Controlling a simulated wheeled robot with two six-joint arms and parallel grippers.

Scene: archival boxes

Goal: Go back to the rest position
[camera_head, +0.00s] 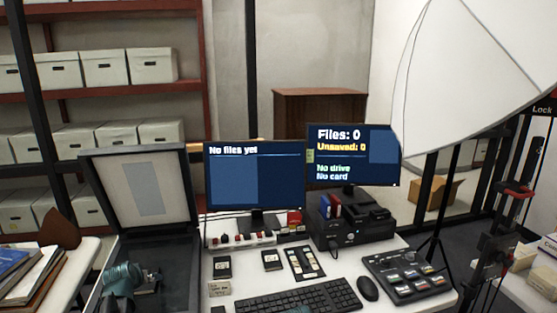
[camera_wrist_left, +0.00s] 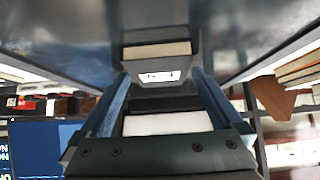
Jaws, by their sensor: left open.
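My left gripper (camera_head: 148,281) is low in the head view, over the dark bed of an open lidded scanner-like case (camera_head: 178,258), beside a teal part of my arm. In the left wrist view its two blue-grey fingers (camera_wrist_left: 160,80) are apart, with no object gripped. A dark shiny surface fills the top of that view. A pale block with a white label (camera_wrist_left: 158,76) shows beyond the fingertips; I cannot tell its distance. My right gripper is not in view.
The raised lid (camera_head: 140,190) stands behind my left gripper. Folders (camera_head: 28,275) lie to its left. Two monitors (camera_head: 255,175), a keyboard (camera_head: 305,298) and a mouse (camera_head: 368,288) occupy the white desk to its right. A large white umbrella (camera_head: 470,70) hangs at upper right.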

